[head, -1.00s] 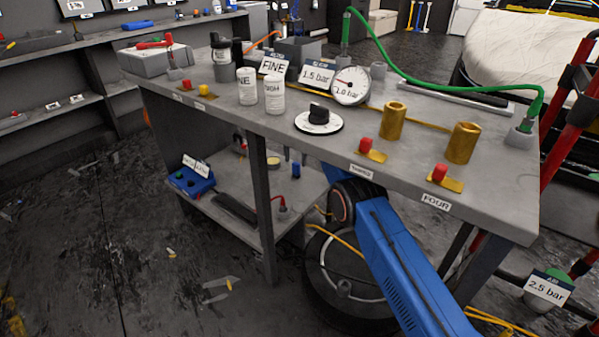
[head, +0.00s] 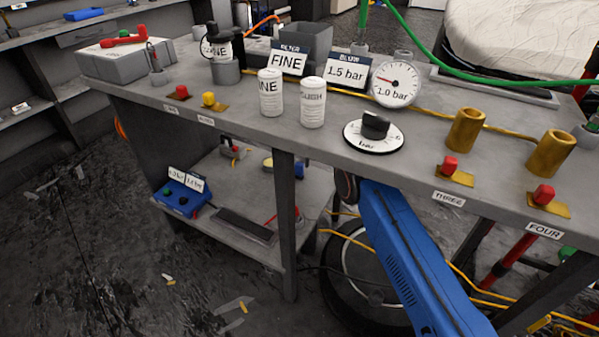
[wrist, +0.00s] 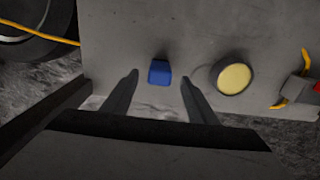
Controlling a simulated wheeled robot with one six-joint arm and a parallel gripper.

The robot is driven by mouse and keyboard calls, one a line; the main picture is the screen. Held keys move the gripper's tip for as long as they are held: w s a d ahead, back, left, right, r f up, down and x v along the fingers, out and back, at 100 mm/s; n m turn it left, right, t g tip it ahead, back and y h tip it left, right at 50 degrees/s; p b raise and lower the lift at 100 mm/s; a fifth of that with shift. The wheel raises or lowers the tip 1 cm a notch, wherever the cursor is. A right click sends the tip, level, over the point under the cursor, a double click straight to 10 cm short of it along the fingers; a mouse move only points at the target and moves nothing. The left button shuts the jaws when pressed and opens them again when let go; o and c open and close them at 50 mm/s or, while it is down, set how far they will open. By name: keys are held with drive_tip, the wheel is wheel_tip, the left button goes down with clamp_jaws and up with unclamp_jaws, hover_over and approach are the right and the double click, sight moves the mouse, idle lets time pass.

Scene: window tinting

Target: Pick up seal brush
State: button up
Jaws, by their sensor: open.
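In the wrist view, my gripper (wrist: 159,79) is open, its two dark fingers spread. A small blue block-shaped thing (wrist: 159,72) shows between the fingertips, with a gap on each side. It may be the seal brush seen from above, but I cannot tell for certain. It stands over a grey surface. In the head view, my blue arm reaches under the bench (head: 330,160), and my gripper is hidden there.
A round tin with a yellow top (wrist: 234,78) sits right of the blue thing. A red-ended item (wrist: 312,88) is at the right edge. The lower shelf (head: 225,205) carries a blue box (head: 183,196). A bench leg (head: 286,230) stands in front.

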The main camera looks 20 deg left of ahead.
sight(300, 164)
drive_tip(key=shift+f, duration=2.65)
drive_tip(key=c, duration=1.2)
